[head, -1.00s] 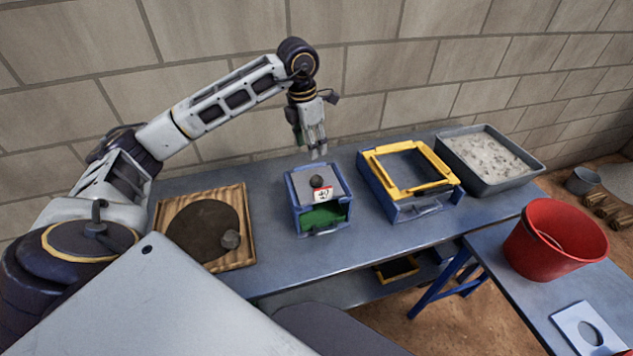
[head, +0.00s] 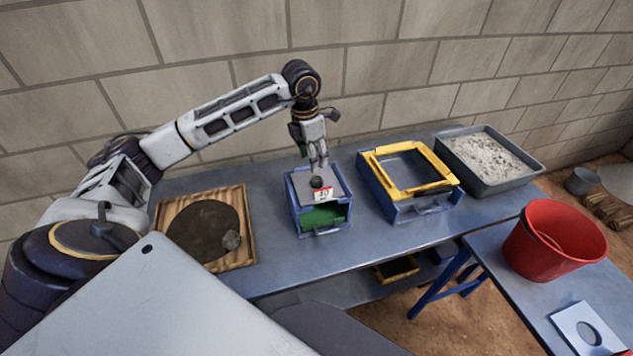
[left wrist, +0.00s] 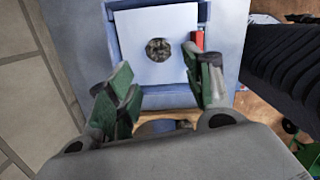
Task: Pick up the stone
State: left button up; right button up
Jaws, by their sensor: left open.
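A dark stone (head: 316,182) sits on the light top plate of a blue box (head: 294,213) with a green inside. In the left wrist view the rough, speckled stone (left wrist: 158,49) shows against the plate, ahead of my fingers. My left gripper (head: 318,163) points down just above and behind this stone. Its green-padded fingers (left wrist: 160,90) are apart with nothing between them. My right gripper is not in view.
To the right stand a yellow-framed blue box (head: 440,190) and a grey tray of pale rubble (head: 530,173). A red bucket (head: 548,255) stands on the side table. A block wall is close behind.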

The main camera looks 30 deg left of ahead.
pick_arm(q)
send_over(316, 178)
jog(key=shift+s+f, duration=0.2)
jog(key=shift+f, duration=0.85)
jog(key=shift+s+f, duration=0.15)
jog(key=shift+f, duration=0.9)
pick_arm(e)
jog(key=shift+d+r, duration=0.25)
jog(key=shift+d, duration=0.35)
pick_arm(q)
jog(key=shift+f, duration=0.1)
jog(key=shift+w+f+p, duration=0.15)
jog(key=shift+f+p, duration=0.3)
jog(key=shift+f, duration=0.55)
jog(key=shift+w+f+p, duration=0.1)
jog(key=shift+f+p, duration=0.3)
jog(key=shift+f, duration=0.55)
jog(key=shift+w+f, duration=0.1)
jog(key=shift+f, duration=0.45)
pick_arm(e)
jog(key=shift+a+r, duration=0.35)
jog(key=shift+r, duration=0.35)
pick_arm(q)
jog(key=shift+c, duration=0.2)
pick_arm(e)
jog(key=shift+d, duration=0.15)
pick_arm(q)
jog(key=c, duration=0.9)
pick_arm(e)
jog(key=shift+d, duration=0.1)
